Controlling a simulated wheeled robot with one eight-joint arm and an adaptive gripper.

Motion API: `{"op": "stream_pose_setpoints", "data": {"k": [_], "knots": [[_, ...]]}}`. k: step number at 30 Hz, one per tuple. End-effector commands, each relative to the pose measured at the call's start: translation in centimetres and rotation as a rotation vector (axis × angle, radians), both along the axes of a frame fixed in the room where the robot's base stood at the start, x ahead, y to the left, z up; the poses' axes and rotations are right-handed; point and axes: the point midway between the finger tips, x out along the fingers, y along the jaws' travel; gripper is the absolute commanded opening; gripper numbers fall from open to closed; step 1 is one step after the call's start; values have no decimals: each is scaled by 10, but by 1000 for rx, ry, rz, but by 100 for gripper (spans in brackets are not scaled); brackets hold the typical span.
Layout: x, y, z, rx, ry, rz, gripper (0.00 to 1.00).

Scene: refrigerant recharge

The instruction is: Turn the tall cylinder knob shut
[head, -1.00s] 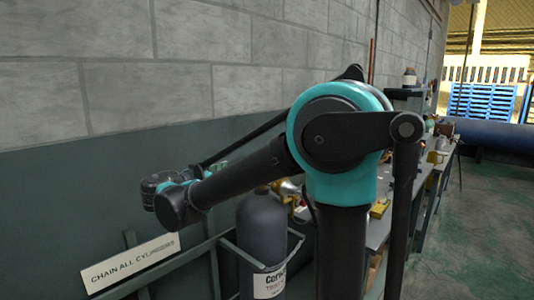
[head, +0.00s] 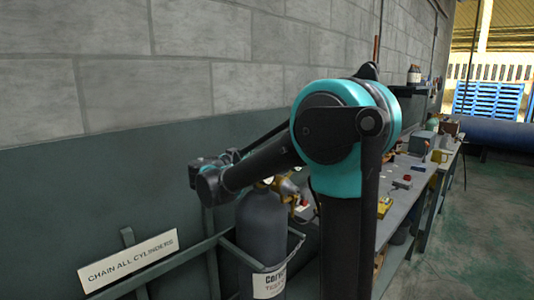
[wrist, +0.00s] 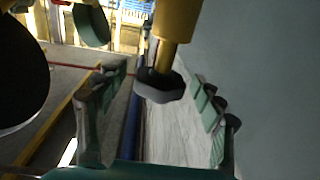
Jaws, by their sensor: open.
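The tall dark grey cylinder (head: 262,225) stands upright in a rack in the head view, with brass fittings (head: 288,187) at its top right. In the wrist view, a dark faceted knob (wrist: 160,88) sits on the end of a yellow brass stem (wrist: 176,22). My gripper (wrist: 158,84) is open, with one finger left of the knob and one right of it. Gaps show between knob and fingers, but I cannot tell the depth between them. In the head view my arm covers part of the cylinder top, and my fingers cannot be made out.
A rack rail with a "CHAIN ALL CYLINDERS" sign (head: 128,260) runs at the lower left, close to the wall. A bench (head: 400,205) with several small items stands at right. A dark round part (wrist: 18,72) and a green disc (wrist: 91,24) lie beside the stem.

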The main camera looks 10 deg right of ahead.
Motion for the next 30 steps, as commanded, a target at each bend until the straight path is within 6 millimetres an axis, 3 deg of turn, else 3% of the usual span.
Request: {"op": "stream_pose_setpoints", "data": {"k": [9, 20, 30], "knots": [[24, -29, 0, 0, 0, -1, 68], [27, -32, 0, 0, 0, 0, 68], [27, -32, 0, 0, 0, 0, 26]]}}
